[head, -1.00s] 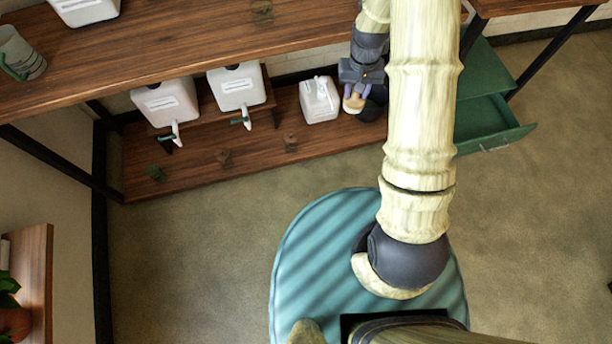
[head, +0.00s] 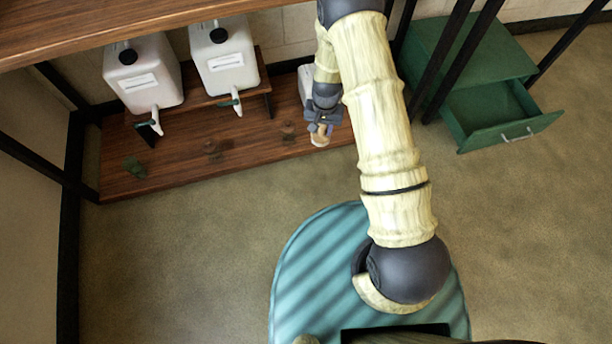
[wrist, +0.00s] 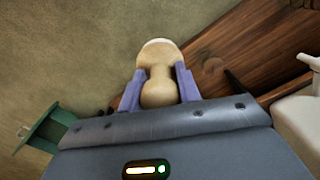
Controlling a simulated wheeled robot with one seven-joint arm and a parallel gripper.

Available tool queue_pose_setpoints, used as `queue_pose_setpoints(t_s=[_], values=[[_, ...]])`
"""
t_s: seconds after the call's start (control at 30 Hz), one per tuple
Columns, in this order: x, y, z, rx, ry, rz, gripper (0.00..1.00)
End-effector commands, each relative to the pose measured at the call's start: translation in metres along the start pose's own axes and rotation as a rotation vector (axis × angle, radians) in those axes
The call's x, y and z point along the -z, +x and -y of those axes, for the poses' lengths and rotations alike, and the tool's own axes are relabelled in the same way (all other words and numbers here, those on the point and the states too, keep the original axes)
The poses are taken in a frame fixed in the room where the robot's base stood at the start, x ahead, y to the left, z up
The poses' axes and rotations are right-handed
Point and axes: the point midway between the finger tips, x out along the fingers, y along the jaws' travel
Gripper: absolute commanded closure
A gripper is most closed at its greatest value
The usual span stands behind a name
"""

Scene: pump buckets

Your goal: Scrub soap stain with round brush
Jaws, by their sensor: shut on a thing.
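My gripper (head: 321,127) is shut on the round brush (head: 319,140), above the front right part of the lower wooden shelf (head: 180,172). In the wrist view the brush (wrist: 158,60) is a tan, rounded wooden knob with a pale edge at its far end, between the two purple fingers (wrist: 160,84). Several stains lie on the shelf: a brown one (head: 288,131) left of the brush, another brown one (head: 213,150) farther left, and a greenish one (head: 135,167) at the left end. I cannot tell which is soap. The brush appears apart from them.
Two white dispensers (head: 142,72) (head: 224,58) stand on a small riser (head: 262,84) with spouts facing forward. A white jug (head: 306,82) is partly behind my arm. An open green drawer (head: 503,115) juts out at right.

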Motion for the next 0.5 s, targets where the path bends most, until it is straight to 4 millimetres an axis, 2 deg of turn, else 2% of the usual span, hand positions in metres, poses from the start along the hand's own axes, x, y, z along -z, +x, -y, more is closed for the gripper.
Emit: queue_pose_setpoints(t_s=[0.03,0.5], values=[[-0.002,0.032,0.004,-0.001,0.010,0.001,0.93],[-0.024,0.199,0.031,-0.016,0.119,-0.004,0.93]])
